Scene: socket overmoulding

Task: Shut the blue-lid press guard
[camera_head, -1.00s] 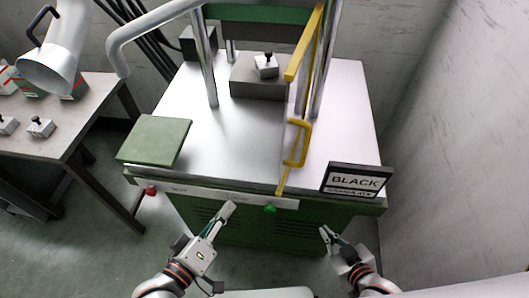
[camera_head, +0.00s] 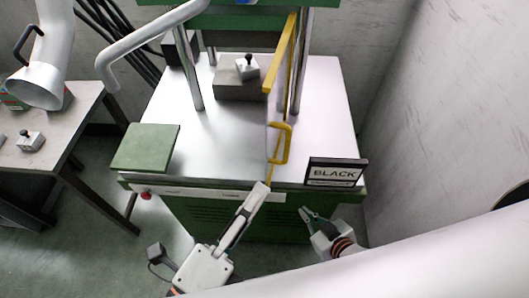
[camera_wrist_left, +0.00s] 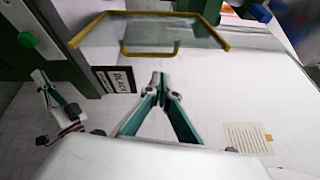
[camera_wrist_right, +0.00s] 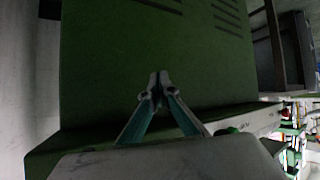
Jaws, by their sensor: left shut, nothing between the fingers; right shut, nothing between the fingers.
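The press guard (camera_head: 281,52) is a clear panel in a yellow frame with a yellow handle (camera_head: 288,143). It stands swung out toward me, nearly edge-on, leaving the press front open. In the left wrist view the guard's frame (camera_wrist_left: 155,14) and handle (camera_wrist_left: 148,55) show beyond the fingers. My left gripper (camera_head: 264,186) is shut and empty near the guard's lower front end; I cannot tell whether it touches. My right gripper (camera_head: 306,211) is shut and empty, low in front of the green cabinet, below the sign. I see no blue lid in the head view.
A BLACK sign (camera_head: 336,172) stands at the table's front right edge. A green plate (camera_head: 146,148) lies at the left. A grey block (camera_head: 238,88) with a small knobbed part (camera_head: 247,67) sits inside the press. A wall closes off the right side.

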